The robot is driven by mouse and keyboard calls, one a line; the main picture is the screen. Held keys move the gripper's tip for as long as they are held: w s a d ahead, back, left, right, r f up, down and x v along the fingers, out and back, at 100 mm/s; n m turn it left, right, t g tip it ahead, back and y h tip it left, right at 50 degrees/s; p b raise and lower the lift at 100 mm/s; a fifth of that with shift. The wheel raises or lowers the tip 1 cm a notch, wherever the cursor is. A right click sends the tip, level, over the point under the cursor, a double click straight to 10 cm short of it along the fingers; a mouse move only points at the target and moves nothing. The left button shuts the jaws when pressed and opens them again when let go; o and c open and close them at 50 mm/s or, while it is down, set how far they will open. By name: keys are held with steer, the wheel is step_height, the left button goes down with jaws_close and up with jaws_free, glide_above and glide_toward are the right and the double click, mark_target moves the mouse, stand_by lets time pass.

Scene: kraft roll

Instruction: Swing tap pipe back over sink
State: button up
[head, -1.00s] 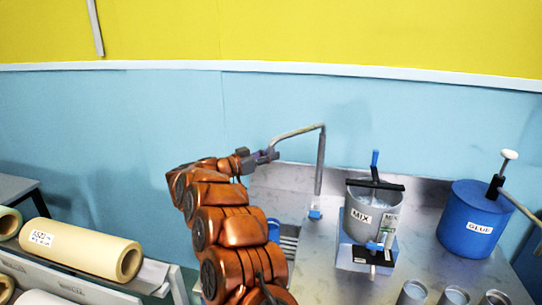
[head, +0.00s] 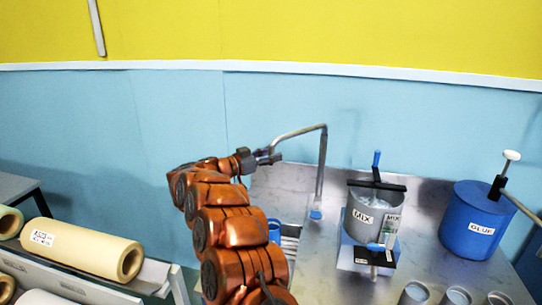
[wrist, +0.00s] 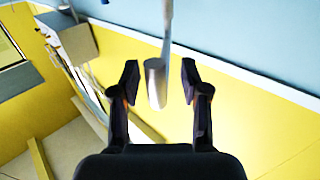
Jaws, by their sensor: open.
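The tap pipe (head: 321,170) is a grey metal tube. It rises from a base with a blue part on the steel counter, bends at the top and reaches left to my gripper (head: 268,157). In the wrist view the pipe's blunt round end (wrist: 155,82) lies between the two dark fingers of my gripper (wrist: 160,80). The fingers are open, with a visible gap on each side of the pipe. A part of what looks like the sink (head: 290,240) shows beside my arm, which hides the rest. The pipe's end is left of this part in the picture.
A grey MIX pot (head: 366,219) with a black stirrer stands right of the pipe. A blue GLUE drum (head: 474,232) with a pump is further right. Several metal cans line the front edge. Paper rolls (head: 85,250) lie on a rack at left. A blue wall closes the back.

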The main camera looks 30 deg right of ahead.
steer(key=a, duration=1.2)
steer(key=shift+s, duration=0.45)
steer(key=shift+w, duration=0.1)
